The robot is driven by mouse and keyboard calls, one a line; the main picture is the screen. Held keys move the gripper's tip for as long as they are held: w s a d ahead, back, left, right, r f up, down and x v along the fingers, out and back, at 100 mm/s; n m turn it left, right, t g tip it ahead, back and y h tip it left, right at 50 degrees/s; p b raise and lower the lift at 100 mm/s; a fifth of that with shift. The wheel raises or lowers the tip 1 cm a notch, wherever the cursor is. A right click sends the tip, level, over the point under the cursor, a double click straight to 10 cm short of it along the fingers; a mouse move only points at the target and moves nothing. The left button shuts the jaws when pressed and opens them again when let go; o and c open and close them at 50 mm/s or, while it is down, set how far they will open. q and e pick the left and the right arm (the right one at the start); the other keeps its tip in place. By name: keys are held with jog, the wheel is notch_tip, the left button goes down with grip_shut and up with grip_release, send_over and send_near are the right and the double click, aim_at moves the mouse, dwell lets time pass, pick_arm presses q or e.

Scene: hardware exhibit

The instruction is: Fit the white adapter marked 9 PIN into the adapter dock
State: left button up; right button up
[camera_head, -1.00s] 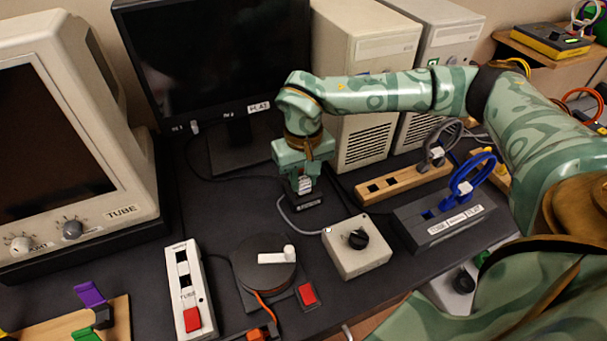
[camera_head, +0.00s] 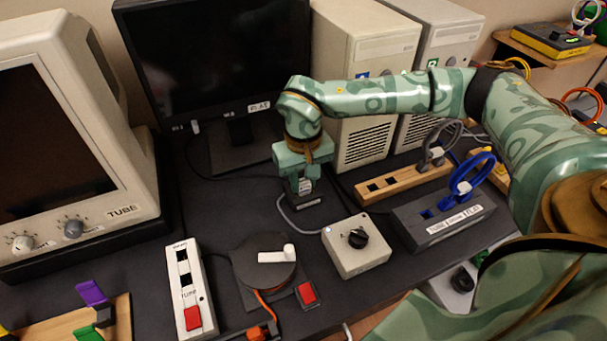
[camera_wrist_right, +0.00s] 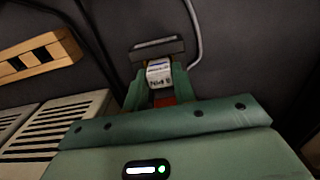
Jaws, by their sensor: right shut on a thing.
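The white adapter (camera_wrist_right: 160,73), with upside-down "9 PIN" lettering, is between the fingers of my right gripper (camera_wrist_right: 158,88) in the right wrist view. The gripper is shut on it. In the head view, my right gripper (camera_head: 303,183) points down at the desk, with the small white adapter (camera_head: 305,186) between its fingertips. The dark adapter dock (camera_head: 306,201) is directly below, and shows at the far end of the adapter in the wrist view (camera_wrist_right: 157,48). I cannot tell whether the adapter sits fully in it. My left gripper is not in view.
A grey cable (camera_head: 290,222) runs from the dock to a white knob box (camera_head: 357,246). A wooden slotted block (camera_head: 385,188) and a dark slotted block (camera_head: 425,228) stand right. A black monitor (camera_head: 220,75) and beige computer towers (camera_head: 365,60) are behind. A turntable (camera_head: 262,272) lies in front.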

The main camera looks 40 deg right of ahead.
aim_at(303, 181)
dwell(0.3)
jog(key=o, duration=1.7)
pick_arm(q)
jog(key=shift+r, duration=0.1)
pick_arm(e)
jog(key=shift+r, duration=0.1)
notch_tip(303, 181, up, 8)
jog(key=p, duration=0.7)
jog(key=shift+f, duration=0.25)
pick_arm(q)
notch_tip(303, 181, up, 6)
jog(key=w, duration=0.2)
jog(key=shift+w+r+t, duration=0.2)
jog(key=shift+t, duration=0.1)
pick_arm(e)
jog(key=shift+f, duration=0.1)
